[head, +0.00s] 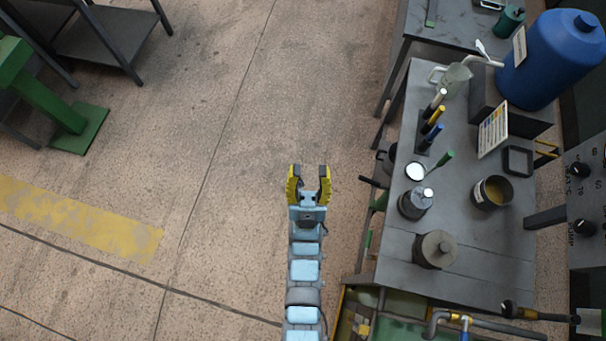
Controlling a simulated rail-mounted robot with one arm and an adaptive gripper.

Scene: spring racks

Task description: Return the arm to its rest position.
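My gripper (309,180) shows near the middle of the head view, at the end of my light-blue arm, which reaches up from the bottom edge. Its two yellow-and-black fingers stand apart with bare floor showing between them. It holds nothing that I can see. It is over the open floor, to the left of the grey workbench (458,225), and apart from it.
The workbench carries a blue barrel (548,62), a can (492,192), a metal pot (415,203), a round lidded container (435,250) and upright handled tools. Green-framed equipment (385,318) stands at the lower right. A green stand (80,128) and dark shelving (108,38) are at left. The middle floor is clear.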

